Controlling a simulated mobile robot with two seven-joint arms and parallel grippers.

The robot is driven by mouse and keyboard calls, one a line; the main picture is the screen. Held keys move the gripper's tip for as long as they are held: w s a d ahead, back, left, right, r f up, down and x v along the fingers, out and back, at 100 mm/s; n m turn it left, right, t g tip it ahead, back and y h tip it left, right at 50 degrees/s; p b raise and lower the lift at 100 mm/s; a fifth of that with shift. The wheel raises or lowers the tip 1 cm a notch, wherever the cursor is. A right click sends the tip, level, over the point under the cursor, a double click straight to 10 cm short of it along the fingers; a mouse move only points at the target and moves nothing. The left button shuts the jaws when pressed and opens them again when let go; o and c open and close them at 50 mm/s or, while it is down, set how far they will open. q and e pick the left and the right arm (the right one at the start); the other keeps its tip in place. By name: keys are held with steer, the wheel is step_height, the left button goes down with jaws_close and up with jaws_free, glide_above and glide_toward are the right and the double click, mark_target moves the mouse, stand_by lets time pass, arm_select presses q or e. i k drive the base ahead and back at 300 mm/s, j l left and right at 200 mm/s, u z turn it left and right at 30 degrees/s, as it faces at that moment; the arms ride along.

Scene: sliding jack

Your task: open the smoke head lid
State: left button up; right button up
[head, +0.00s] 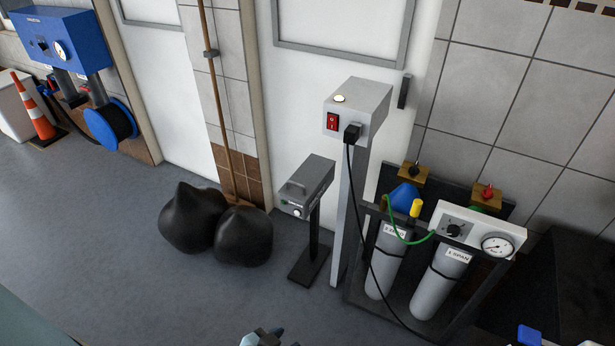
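A grey box with a carry handle on its top, which looks like the smoke head (309,184), stands on a short black post with a flat foot near the middle of the head view. Its top looks closed; I cannot make out a separate lid edge. A small grey and pale blue part at the bottom edge seems to be the tip of my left gripper (264,339). It is well below and apart from the box, and cut off by the frame. My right gripper is not clearly seen.
A taller grey post (357,110) with a red switch and black cable stands just right. A rack with two gas cylinders (436,283) is further right. Black bags (216,228) lie left. An orange cone (35,107) is far left. Floor in front is clear.

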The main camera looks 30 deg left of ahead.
mark_target(301, 186)
steer(key=i+j+z, duration=0.15)
steer(key=j, duration=0.85)
steer(key=i+j+z, duration=0.15)
steer(key=j, duration=0.85)
steer(key=i+j+z, duration=0.15)
steer(key=j, duration=0.9)
steer(key=i+j+z, duration=0.15)
steer(key=j, duration=0.85)
